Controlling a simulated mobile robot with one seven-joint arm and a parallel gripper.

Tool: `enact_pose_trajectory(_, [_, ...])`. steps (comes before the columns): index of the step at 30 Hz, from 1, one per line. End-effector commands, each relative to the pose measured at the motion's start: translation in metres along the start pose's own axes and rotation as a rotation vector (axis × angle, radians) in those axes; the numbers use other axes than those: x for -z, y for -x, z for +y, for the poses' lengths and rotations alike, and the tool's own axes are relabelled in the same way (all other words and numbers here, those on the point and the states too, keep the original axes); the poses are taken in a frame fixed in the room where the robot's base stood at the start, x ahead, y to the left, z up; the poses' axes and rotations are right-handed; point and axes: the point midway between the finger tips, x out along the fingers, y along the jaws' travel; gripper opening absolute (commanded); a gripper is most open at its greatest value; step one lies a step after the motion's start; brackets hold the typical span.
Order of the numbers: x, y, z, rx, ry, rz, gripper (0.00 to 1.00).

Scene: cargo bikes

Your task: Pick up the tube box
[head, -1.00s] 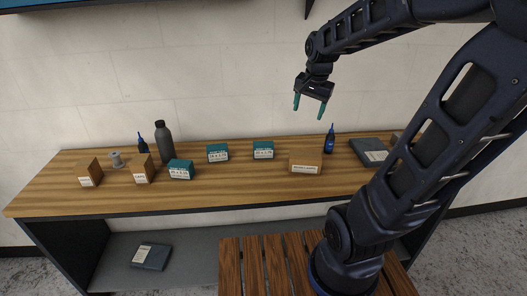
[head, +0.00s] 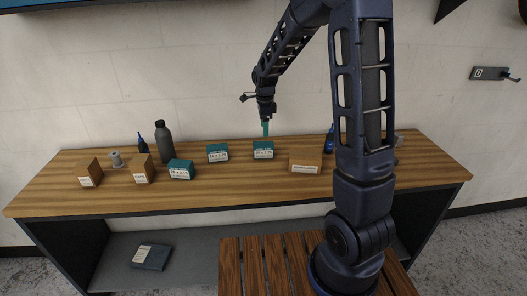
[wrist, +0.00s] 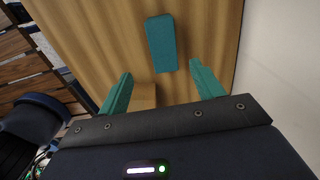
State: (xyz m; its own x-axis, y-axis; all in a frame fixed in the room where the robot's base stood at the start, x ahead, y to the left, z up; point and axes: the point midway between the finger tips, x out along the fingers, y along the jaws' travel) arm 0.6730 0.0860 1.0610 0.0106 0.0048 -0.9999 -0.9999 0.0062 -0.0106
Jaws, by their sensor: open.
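Three teal boxes with white labels stand on the wooden bench top: a left one (head: 180,169), a middle one (head: 217,153) and a right one (head: 263,150). They look like tube boxes; the label print is too small to read surely. My gripper (head: 265,128) points down above the right teal box, with its teal fingers apart and empty. In the wrist view, a teal box (wrist: 161,43) lies just ahead of the open fingertips of my gripper (wrist: 161,70), probably the right one. A plain brown box (wrist: 143,96) shows between the fingers.
On the bench (head: 120,198) are brown boxes (head: 305,164) (head: 142,169) (head: 88,172), a dark bottle (head: 164,142), a grey spool (head: 117,160) and blue-capped bottles (head: 142,144) (head: 329,140). The wall (head: 90,80) rises close behind. A dark package (head: 152,257) lies on the lower shelf.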

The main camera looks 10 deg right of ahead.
Motion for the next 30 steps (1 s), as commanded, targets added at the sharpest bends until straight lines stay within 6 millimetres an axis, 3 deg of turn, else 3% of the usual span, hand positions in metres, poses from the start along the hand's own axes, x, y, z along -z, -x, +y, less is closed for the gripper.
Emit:
enact_pose_trajectory(15, [-0.006, -0.058, -0.005, -0.013, -0.052, 0.006, 0.66])
enact_pose_trajectory(23, [-0.006, -0.074, -0.005, -0.013, -0.051, 0.006, 0.66])
enact_pose_trajectory(30, [-0.003, -0.105, -0.006, -0.013, -0.050, 0.006, 0.66])
